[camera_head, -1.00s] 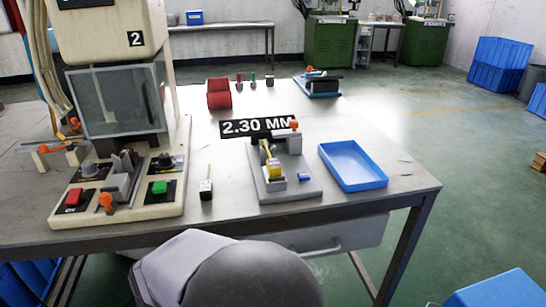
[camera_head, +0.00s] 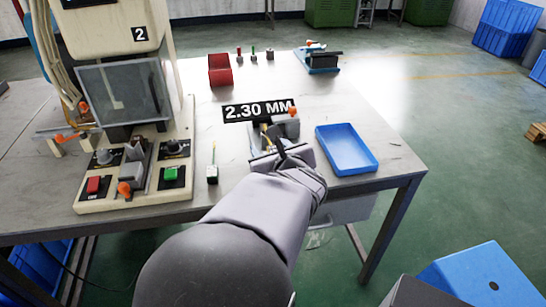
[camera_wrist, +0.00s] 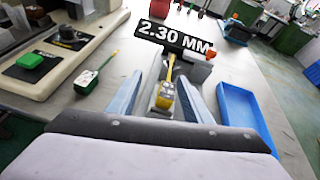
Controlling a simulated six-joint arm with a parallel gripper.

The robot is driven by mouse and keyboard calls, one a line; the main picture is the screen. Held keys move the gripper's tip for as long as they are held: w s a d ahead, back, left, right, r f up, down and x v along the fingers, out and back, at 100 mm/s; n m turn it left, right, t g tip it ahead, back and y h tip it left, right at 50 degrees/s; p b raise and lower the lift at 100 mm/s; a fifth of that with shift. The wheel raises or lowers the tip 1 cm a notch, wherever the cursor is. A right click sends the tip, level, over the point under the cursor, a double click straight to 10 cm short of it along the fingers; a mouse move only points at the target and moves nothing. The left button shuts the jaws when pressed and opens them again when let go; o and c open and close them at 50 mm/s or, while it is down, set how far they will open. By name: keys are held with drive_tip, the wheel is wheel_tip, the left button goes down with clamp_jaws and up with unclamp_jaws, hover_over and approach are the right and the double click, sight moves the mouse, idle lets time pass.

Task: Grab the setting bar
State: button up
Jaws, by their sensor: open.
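My gripper (camera_head: 279,150) is over the front of a grey gauge fixture (camera_head: 287,127) on the bench. In the wrist view my two pale fingers (camera_wrist: 165,80) are spread apart, with nothing held between them. A yellow piece with a thin upright part (camera_wrist: 166,94) shows in the gap between them, apparently on the fixture. The fixture has a dark block and an orange knob (camera_head: 292,111). A black "2.30 MM" sign (camera_head: 258,110) appears behind it. I cannot tell for sure which part is the setting bar. My arm hides the fixture's front.
A blue tray (camera_head: 345,167) is right of the fixture.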

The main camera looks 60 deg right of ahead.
sight(273, 148)
drive_tip(key=shift+s+d+f+m+g+h+b, duration=0.15)
drive_tip(key=shift+s+d+f+m, duration=0.1)
drive_tip(key=shift+s+f+m, duration=0.3)
drive_tip(key=shift+s+d+f+m+g+h+b, duration=0.2)
drive_tip(key=shift+s+f+m, duration=0.25)
drive_tip(key=shift+m, duration=0.2)
drive_tip(key=shift+p+x, duration=0.45)
drive_tip(key=shift+x, duration=0.9)
drive_tip(key=shift+b+x, duration=0.45)
drive_tip(key=shift+x, duration=0.7)
drive_tip(key=shift+w, duration=0.1)
clamp_jaws()
drive_tip(key=shift+r, duration=0.15)
